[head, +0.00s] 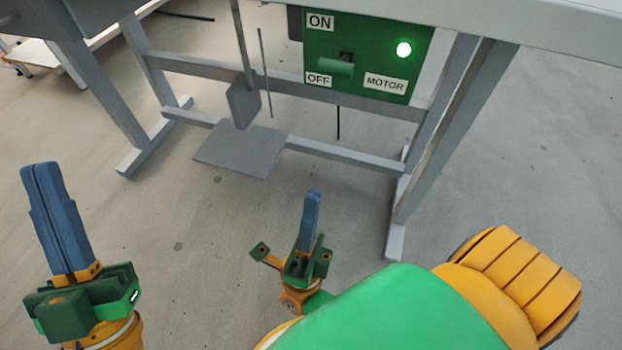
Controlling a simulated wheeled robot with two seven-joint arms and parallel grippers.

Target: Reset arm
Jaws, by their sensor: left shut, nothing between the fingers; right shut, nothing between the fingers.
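My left gripper (45,170) is at the lower left of the head view, its blue fingers pointing up and together, with nothing between them. My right gripper (314,194) is at the lower middle, its blue fingers also together and empty.
A green motor switch box (368,48) hangs under the white table top (560,28), with a lit light and a lever between ON and OFF labels. Grey stand legs (448,135) and a grey pedal plate (241,149) stand ahead. Bare floor (190,215) lies between.

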